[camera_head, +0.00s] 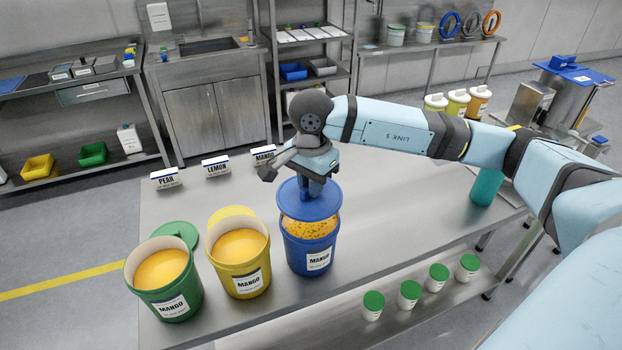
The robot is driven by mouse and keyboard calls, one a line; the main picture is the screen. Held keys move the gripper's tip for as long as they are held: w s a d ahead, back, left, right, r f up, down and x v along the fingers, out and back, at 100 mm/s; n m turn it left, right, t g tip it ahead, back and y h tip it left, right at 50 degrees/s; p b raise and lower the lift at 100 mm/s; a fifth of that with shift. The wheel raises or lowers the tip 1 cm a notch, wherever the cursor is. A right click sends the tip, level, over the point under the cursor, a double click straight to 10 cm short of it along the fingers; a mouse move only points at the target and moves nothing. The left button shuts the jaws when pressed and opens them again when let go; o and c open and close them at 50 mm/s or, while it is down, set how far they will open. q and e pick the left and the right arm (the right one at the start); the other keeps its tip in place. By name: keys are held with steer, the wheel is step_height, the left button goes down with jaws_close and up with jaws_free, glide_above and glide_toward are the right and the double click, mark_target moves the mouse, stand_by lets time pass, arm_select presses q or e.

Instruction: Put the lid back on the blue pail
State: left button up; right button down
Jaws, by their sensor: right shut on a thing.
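The blue pail (298,255) stands on the steel table with a MANGO label and orange, speckled contents showing at its front. The blue lid (300,209) is above the pail's mouth, covering its back part in the picture; the front of the mouth shows open below it. I cannot tell whether the lid touches the rim. My right gripper (314,190) reaches in from the right and is shut on the lid from above; its fingertips are partly hidden. My left gripper is not in view.
A yellow pail (241,280) and a green pail (172,305), both open, stand left of the blue pail. A green lid (183,235) and a yellow lid (232,212) lie behind them. Name signs (216,167) stand at the back edge. A teal cylinder (486,186) stands right.

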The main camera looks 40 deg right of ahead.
step_height(320, 180, down, 5)
steer(key=b, duration=0.3)
steer(key=shift+f, duration=0.1)
stand_by(0.5)
steer(key=shift+f+b, duration=0.2)
steer(key=shift+b, duration=1.1)
stand_by(1.9)
stand_by(0.3)
steer(key=c, duration=0.6)
jaws_free()
steer(key=shift+o, duration=0.2)
steer(key=shift+r, duration=0.15)
